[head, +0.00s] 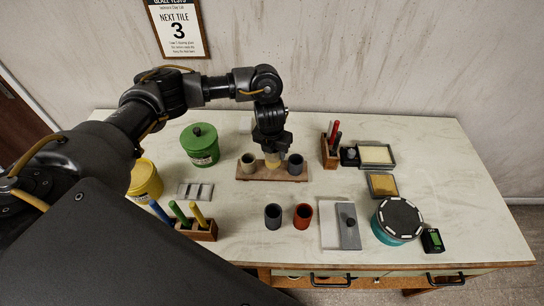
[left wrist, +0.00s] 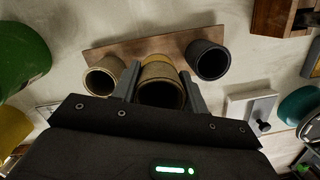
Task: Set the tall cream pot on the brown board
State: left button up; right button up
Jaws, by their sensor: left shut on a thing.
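The brown board (head: 272,175) lies on the table. A cream pot (head: 272,160) is between the fingers of my left gripper (head: 271,151), which is shut on it from above. The pot looks upright over the middle of the board; I cannot tell whether it touches. In the left wrist view the pot (left wrist: 160,88) sits between the fingers, its open mouth facing the camera, with the board (left wrist: 115,52) behind it. A beige-grey pot (head: 248,163) stands at the board's left and a dark blue-grey pot (head: 295,165) at its right. My right gripper is not in view.
A dark pot (head: 272,217) and a red pot (head: 302,216) stand in front of the board. A green canister (head: 200,146) is left, a wooden tool holder (head: 329,153) right. A teal round tub (head: 398,222) stands at the front right.

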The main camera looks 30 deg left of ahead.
aim_at(272, 158)
pick_arm(q)
jog(key=shift+a+f, duration=0.25)
jog(key=shift+f, duration=1.7)
jog(key=o, duration=0.9)
jog(key=shift+s+r, duration=0.1)
jog(key=shift+o, duration=0.2)
jog(key=shift+r, duration=0.45)
notch_tip(272, 158, up, 11)
jog(key=s, duration=0.1)
jog(key=shift+s+r+p, duration=0.15)
jog(key=shift+s+p, duration=0.2)
jog(key=shift+s, duration=0.05)
